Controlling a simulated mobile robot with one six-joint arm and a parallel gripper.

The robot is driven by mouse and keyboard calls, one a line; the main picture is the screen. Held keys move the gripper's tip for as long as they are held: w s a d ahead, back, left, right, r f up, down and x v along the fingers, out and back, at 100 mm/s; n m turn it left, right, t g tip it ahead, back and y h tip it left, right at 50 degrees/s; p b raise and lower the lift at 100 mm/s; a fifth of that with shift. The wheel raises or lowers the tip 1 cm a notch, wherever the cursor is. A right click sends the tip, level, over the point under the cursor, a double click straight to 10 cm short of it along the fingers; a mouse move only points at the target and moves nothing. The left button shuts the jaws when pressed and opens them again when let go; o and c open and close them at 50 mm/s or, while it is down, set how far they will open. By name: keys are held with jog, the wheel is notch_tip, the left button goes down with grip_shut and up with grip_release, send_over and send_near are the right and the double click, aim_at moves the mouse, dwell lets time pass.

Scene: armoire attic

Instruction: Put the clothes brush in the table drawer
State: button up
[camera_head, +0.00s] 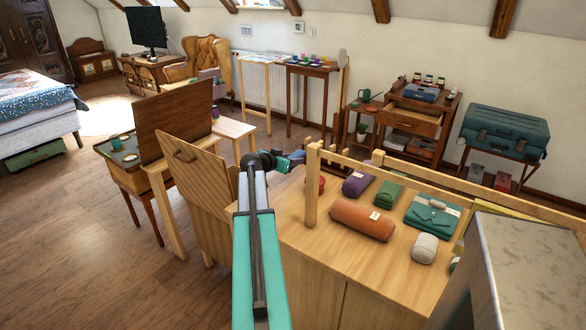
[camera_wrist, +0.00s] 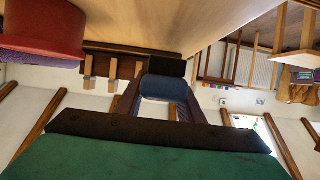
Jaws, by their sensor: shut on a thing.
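My gripper (camera_head: 290,160) reaches out over the far left edge of the light wooden table (camera_head: 318,238) and is shut. In the wrist view its dark fingers (camera_wrist: 167,98) close on a dark blocky thing with a blue part, seemingly the clothes brush (camera_wrist: 167,67). Most of it is hidden, so its full shape cannot be told. In the head view only small blue and dark parts show at the gripper. An open drawer (camera_head: 413,120) sticks out of the brown wooden stand at the back right, well away from my gripper.
A red round thing (camera_head: 316,183) stands close to my gripper; an orange roll (camera_head: 362,219) and several cloth bundles lie on the table. A wooden rail (camera_head: 311,185) rises from the table. A panel with a handle (camera_head: 196,185) stands left. The floor (camera_head: 75,240) is clear at left.

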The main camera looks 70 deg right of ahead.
aim_at(292, 174)
jog(key=shift+f, duration=0.1)
jog(key=shift+f, duration=1.85)
jog(key=shift+f, duration=0.15)
jog(key=o, duration=1.1)
jog(key=shift+r, duration=0.2)
jog(key=b+v, duration=0.1)
jog(key=v, duration=1.1)
